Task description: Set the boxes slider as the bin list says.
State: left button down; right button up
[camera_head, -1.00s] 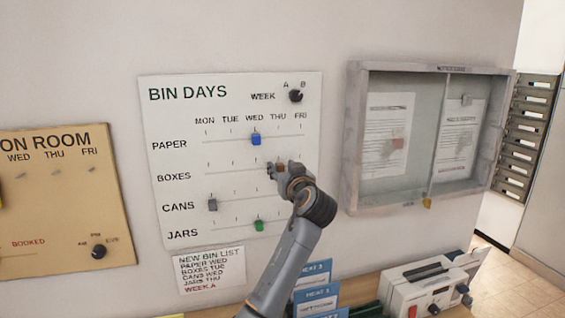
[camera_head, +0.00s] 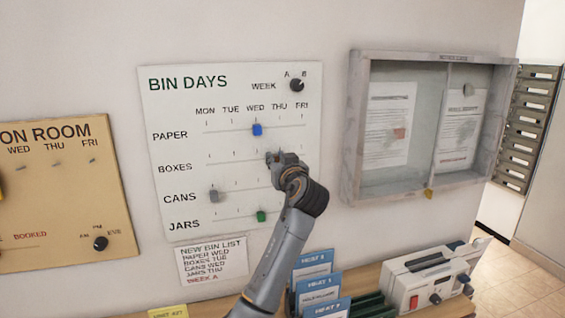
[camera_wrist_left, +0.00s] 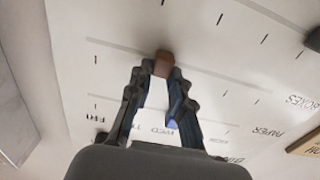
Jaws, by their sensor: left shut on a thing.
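The white BIN DAYS board (camera_head: 180,110) hangs on the wall, with sliders for paper, boxes, cans and jars. My left gripper (camera_head: 275,158) is at the boxes row, shut on the brown boxes slider (camera_wrist_left: 163,62), which shows between its fingertips in the left wrist view. In the head view the fingers mostly hide this slider, around or just left of THU. The NEW BIN LIST (camera_head: 211,265) under the board reads paper WED, boxes TUE, cans WED, jars THU, week A. My right gripper is not in view.
The blue paper slider (camera_head: 257,130) is at WED, the grey cans slider (camera_head: 214,196) near MON, the green jars slider (camera_head: 262,217) near WED. The black week knob (camera_head: 297,85) is top right. A glass notice case (camera_head: 349,150) juts out at right. Leaflets (camera_head: 318,287) stand below.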

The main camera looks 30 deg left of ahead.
pick_arm(q)
jog(key=s+a, duration=0.4)
jog(key=s, duration=0.1)
jog(key=s+a, duration=0.2)
jog(key=s, duration=0.1)
jog(key=shift+a+b, duration=0.35)
jog(key=shift+w, duration=0.1)
jog(key=c, duration=1.4)
grip_release()
jog(key=shift+a, duration=0.1)
jog(key=shift+o, duration=1)
send_near(234, 158)
jog(key=v, duration=0.6)
jog(key=shift+w, duration=0.1)
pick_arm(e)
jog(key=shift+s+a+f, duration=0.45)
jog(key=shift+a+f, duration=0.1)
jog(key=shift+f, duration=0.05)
pick_arm(q)
jog(key=shift+f, duration=0.1)
